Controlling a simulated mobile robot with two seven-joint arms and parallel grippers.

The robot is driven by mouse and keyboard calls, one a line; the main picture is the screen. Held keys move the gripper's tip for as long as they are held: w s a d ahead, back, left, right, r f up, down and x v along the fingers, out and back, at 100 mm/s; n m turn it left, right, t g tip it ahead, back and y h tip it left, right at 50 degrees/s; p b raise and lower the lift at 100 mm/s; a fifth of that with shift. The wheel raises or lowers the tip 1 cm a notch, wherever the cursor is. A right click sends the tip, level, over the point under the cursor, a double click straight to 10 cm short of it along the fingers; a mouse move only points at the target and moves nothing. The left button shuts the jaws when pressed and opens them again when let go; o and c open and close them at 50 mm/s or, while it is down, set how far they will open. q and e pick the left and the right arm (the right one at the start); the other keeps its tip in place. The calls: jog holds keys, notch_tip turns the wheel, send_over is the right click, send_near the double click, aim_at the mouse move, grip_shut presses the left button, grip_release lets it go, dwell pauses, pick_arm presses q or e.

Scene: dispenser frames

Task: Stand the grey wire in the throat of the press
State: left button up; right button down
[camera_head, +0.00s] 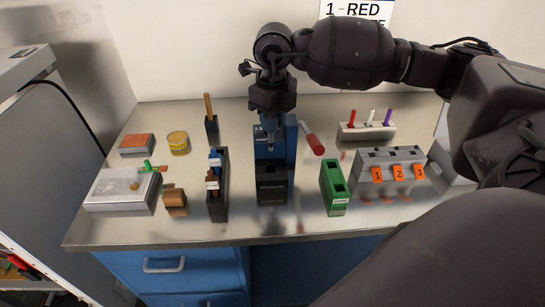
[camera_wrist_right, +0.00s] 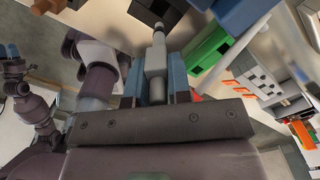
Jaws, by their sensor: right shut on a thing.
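My right gripper (camera_head: 270,122) points down over the press (camera_head: 291,160), which has a blue upright and a dark base with a dark opening. In the right wrist view my right gripper (camera_wrist_right: 157,80) has its blue fingers shut on the grey wire (camera_wrist_right: 156,56), a pale grey rod with a thinner tip. In the head view the wire (camera_head: 271,147) hangs about upright below the fingers, apart from the base. The throat is partly hidden. My left gripper (camera_wrist_right: 10,52) seems to show small at the left of the wrist view, its opening unclear.
A dark rack (camera_head: 218,203) with blue and brown pieces stands left of the press. A green box (camera_head: 333,187) and a grey block (camera_head: 395,158) with orange number tags stand right. A red-and-white rod (camera_head: 312,139) is close by. A white rack (camera_head: 352,134) stands behind.

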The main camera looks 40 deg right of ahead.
notch_tip(320, 180, down, 4)
jog(key=shift+f, duration=0.2)
notch_tip(320, 180, down, 6)
jog(key=shift+f, duration=0.1)
pick_arm(q)
jog(key=shift+w, duration=0.35)
jog(key=shift+f+b, duration=0.1)
jog(key=shift+b, duration=0.2)
pick_arm(e)
jog(key=shift+f, duration=0.2)
jog(key=c, duration=1.1)
grip_release()
pick_arm(q)
jog(key=shift+s+f, duration=0.2)
jog(key=shift+s, duration=0.2)
pick_arm(e)
jog(key=shift+o, duration=0.2)
